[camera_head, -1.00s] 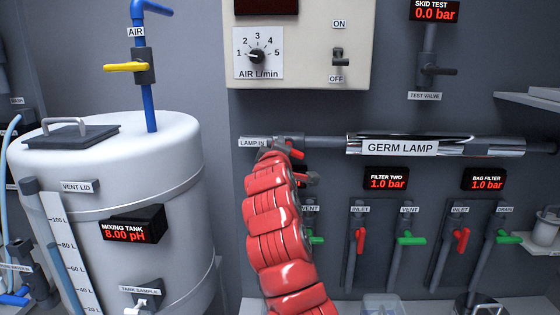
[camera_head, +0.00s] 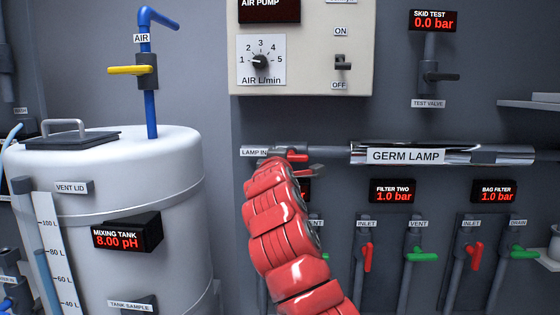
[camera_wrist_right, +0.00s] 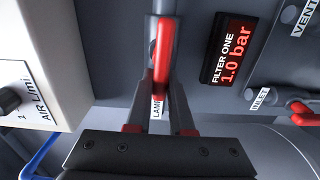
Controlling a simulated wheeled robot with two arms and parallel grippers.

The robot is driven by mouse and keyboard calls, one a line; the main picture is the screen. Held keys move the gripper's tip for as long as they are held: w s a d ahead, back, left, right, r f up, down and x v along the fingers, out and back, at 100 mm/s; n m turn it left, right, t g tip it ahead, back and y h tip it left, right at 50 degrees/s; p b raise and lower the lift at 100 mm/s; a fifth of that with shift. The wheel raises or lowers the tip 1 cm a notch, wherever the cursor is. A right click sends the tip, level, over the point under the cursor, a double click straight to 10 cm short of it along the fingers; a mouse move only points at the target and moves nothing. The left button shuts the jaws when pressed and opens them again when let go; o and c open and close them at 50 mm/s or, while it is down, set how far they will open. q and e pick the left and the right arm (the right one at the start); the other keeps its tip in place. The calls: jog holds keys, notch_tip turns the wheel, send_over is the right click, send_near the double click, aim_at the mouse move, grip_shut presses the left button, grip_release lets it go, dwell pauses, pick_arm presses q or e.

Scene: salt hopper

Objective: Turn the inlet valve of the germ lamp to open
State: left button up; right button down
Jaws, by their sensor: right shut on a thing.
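The germ lamp (camera_head: 405,156) is a shiny horizontal tube on the back wall. Its inlet valve, by the LAMP IN label (camera_head: 254,152), has a red handle (camera_head: 296,156) that lies about along the pipe. My right gripper (camera_head: 283,163) is at this valve, at the end of my red arm, which hides part of it. In the right wrist view the fingers of my right gripper (camera_wrist_right: 161,88) are closed around the red handle (camera_wrist_right: 161,48). My left gripper is not in view.
Below the lamp are red inlet handles (camera_head: 367,257) and green vent handles (camera_head: 414,254). The white mixing tank (camera_head: 160,180) stands at the left. The air pump box (camera_head: 300,75) hangs above the valve. The filter one display (camera_wrist_right: 233,50) is close beside the gripper.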

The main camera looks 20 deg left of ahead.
jog(key=c, duration=0.8)
grip_release()
jog(key=b+v, duration=0.7)
jog(key=v, duration=1)
jog(key=shift+s, duration=0.2)
